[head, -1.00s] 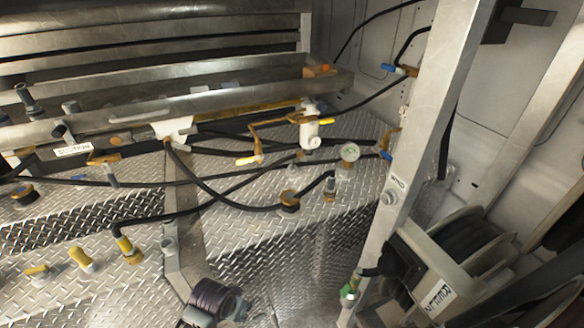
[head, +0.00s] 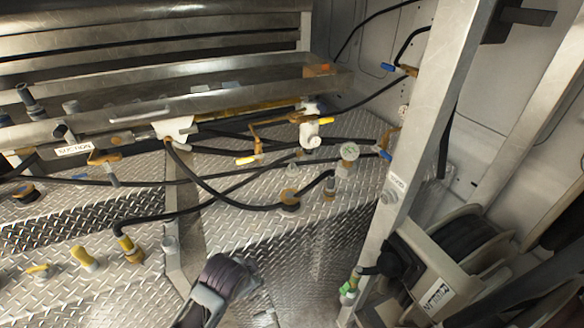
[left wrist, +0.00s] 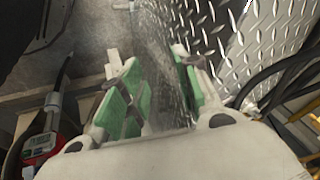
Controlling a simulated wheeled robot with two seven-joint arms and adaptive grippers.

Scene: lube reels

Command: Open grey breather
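I cannot tell for sure which fitting is the grey breather. Another grey cap (head: 70,106) sits at the upper left near the metal tray. My left gripper (left wrist: 156,60) is open in the left wrist view, its two green-padded fingers apart with nothing between them. Tread plate and a grey surface show beyond the fingers. In the head view, a dark ribbed part of my arm shows at the bottom centre; the fingers cannot be made out there. My right gripper is not in view.
Black hoses (head: 235,205) cross the tread plate, among brass and yellow fittings (head: 130,250). A metal post (head: 420,130) and a hose reel (head: 450,260) bound the right. A red device (left wrist: 40,148) lies at lower left in the wrist view.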

